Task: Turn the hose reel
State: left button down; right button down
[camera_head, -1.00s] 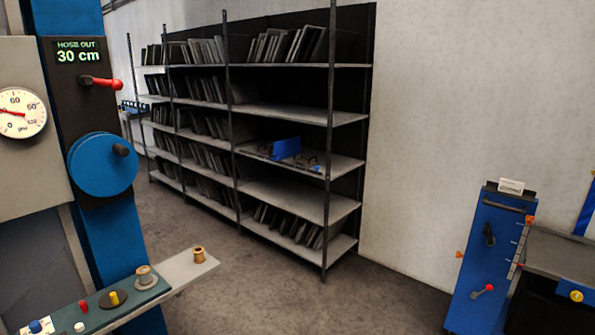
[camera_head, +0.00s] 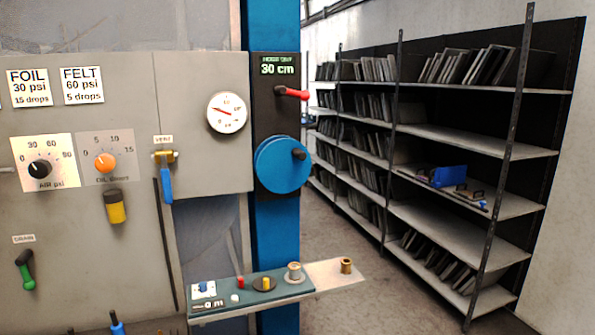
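The hose reel (camera_head: 279,166) is a blue disc with a dark crank knob (camera_head: 299,153) at its upper right. It is mounted on a black plate on a blue column. Above it a display (camera_head: 279,65) reads 30 cm, with a line of small text over it. A red-handled lever (camera_head: 296,94) sits between the display and the reel. Neither of my grippers shows in the head view.
Left of the column is a grey panel with a gauge (camera_head: 227,113), an air dial (camera_head: 40,169), an oil dial (camera_head: 105,162) and a blue-handled vent valve (camera_head: 166,178). A narrow shelf (camera_head: 330,276) juts out below the reel. Shelving (camera_head: 470,138) stands at right, with open floor before it.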

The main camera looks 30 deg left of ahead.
aim_at(281, 164)
jog(key=i+u, duration=0.15)
jog(key=u, duration=0.25)
jog(key=i+u, duration=0.15)
jog(key=u, duration=0.25)
jog(key=i+u, duration=0.15)
jog(key=u, duration=0.25)
